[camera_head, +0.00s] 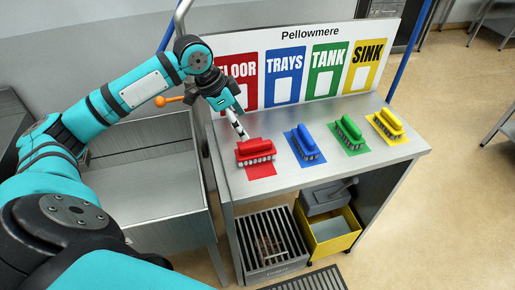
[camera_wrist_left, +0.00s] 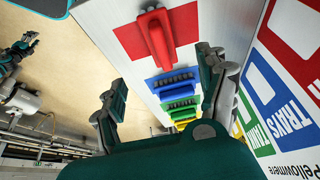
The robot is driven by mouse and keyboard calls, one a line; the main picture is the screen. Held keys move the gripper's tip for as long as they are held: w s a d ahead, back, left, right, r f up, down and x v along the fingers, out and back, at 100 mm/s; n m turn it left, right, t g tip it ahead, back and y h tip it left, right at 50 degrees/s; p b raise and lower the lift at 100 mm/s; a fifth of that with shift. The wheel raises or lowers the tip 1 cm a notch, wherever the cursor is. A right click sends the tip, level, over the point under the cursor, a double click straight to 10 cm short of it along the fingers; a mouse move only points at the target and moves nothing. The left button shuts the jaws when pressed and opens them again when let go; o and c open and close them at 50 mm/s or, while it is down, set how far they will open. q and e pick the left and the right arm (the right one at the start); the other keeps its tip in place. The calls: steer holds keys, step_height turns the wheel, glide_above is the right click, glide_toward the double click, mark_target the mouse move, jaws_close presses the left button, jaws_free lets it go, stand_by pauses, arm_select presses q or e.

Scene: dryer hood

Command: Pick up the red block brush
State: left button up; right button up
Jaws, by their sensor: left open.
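The red block brush (camera_head: 255,152) lies on a red mat (camera_head: 262,171) at the left end of the steel bench. It also shows in the left wrist view (camera_wrist_left: 157,38), top centre. My left gripper (camera_head: 241,131) is just above and behind the red brush in the head view, pointing down. In the left wrist view its two fingers are spread and empty, with the red brush beyond the tips, apart from them. What looks like my right gripper (camera_wrist_left: 24,44) shows small at the far left of the left wrist view; its fingers are too small to read.
Blue (camera_head: 305,142), green (camera_head: 348,132) and yellow (camera_head: 387,124) brushes stand in a row to the right on matching mats. A sign board (camera_head: 300,66) stands behind them. A steel sink (camera_head: 150,180) is at left. The bench front (camera_head: 310,178) is clear.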

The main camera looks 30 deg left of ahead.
mark_target(252, 144)
arm_select(q)
steer(key=x, duration=0.4)
steer(key=shift+a+p, duration=0.15)
steer(key=shift+p, duration=0.2)
arm_select(e)
steer(key=s+g, duration=0.1)
steer(key=s, duration=0.5)
arm_select(q)
steer(key=shift+w+f, duration=0.2)
steer(key=shift+f, duration=0.25)
steer(key=shift+w+f, duration=0.25)
steer(key=shift+f, duration=0.2)
steer(key=shift+d+p+x, duration=0.2)
steer(key=shift+p+x, duration=0.1)
steer(key=shift+x, duration=0.75)
steer(key=shift+f, duration=0.3)
steer(key=p+x, duration=0.1)
steer(key=x, duration=0.3)
steer(key=shift+s+f+p, duration=0.1)
steer(key=shift+f+p, duration=0.15)
steer(key=shift+p, duration=0.05)
steer(key=c, duration=1.4)
arm_select(e)
steer(key=shift+t, duration=0.4)
steer(key=w+r, duration=0.2)
steer(key=w, duration=0.1)
steer(key=w+r, duration=0.1)
steer(key=w, duration=0.1)
